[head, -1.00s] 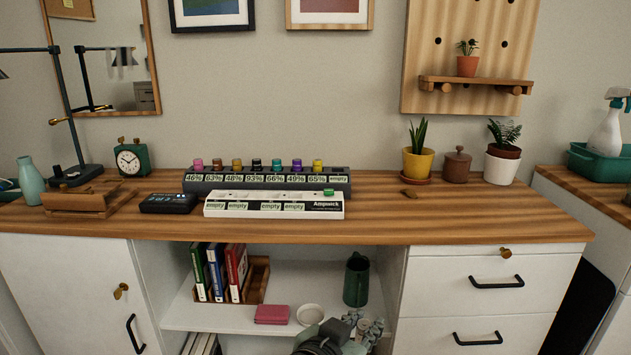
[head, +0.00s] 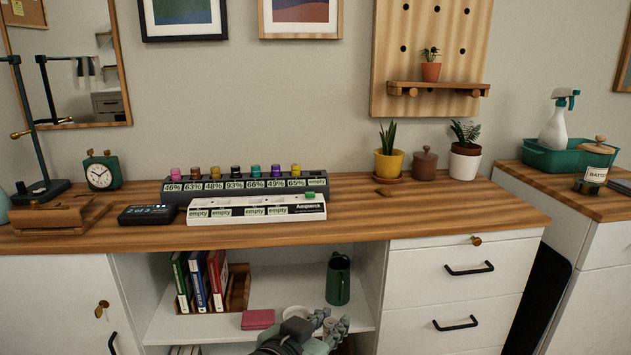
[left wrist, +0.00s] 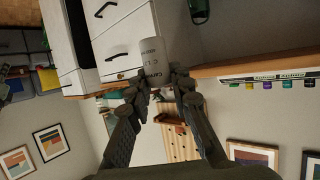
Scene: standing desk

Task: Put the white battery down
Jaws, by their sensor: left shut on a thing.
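The white battery (left wrist: 153,60) is a pale cylinder with printed letters, held in the jaws of my left gripper (left wrist: 158,88). In the left wrist view the fingers close on its lower end, and its other end sticks out clear. In the head view my left gripper (head: 334,322) shows at the bottom, in front of the open shelf and lower than the desk top. I cannot make out the battery there. My right gripper is in neither view.
On the desk stand a grey charger (head: 250,197) with several coloured batteries and a white charger (head: 311,210) labelled empty. A small display (head: 147,214) is left of them. A dark container marked "BATTE…" (head: 596,175) is on the side table. Bare desk lies right of the chargers.

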